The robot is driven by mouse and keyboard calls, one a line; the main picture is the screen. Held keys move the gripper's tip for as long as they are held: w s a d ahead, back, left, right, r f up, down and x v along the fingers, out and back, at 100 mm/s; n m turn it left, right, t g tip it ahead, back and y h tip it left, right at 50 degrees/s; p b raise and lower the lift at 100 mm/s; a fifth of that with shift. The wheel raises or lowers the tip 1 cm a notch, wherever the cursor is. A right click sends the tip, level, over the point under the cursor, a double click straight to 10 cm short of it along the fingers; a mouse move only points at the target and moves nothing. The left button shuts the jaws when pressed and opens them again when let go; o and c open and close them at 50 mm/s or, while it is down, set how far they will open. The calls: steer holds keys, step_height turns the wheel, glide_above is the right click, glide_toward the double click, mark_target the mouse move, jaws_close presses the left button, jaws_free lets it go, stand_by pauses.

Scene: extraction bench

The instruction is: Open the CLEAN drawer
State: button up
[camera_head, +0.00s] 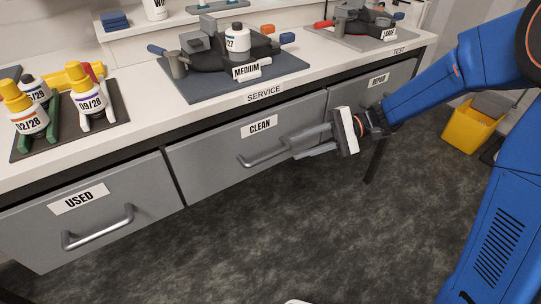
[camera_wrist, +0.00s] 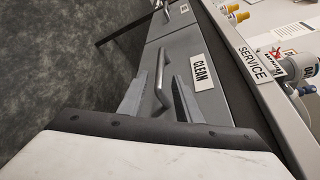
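The CLEAN drawer (camera_head: 210,150) is a grey front under the bench, with a white CLEAN label and a bar handle (camera_head: 262,160). It looks shut, in line with the USED drawer beside it. My gripper (camera_head: 297,146) is at the right end of this handle, its fingers pointing left along the drawer front. In the wrist view the CLEAN drawer (camera_wrist: 190,45) fills the middle, and its handle (camera_wrist: 160,80) shows between the two spread fingers of my gripper (camera_wrist: 160,95). The gripper is open. Whether a finger touches the handle I cannot tell.
The USED drawer (camera_head: 90,215) is at the left, with its own handle. Another drawer (camera_head: 385,82) lies right, partly behind my arm. The bench top (camera_head: 140,110) holds labelled bottles and a dark mat (camera_head: 205,88) with equipment. A yellow bin (camera_head: 470,128) stands on the floor; the floor in front is clear.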

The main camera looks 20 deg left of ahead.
mark_target(277, 154)
steer(key=x, duration=0.9)
steer(key=shift+s+a+f, duration=0.1)
steer(key=shift+a, duration=0.05)
jaws_close()
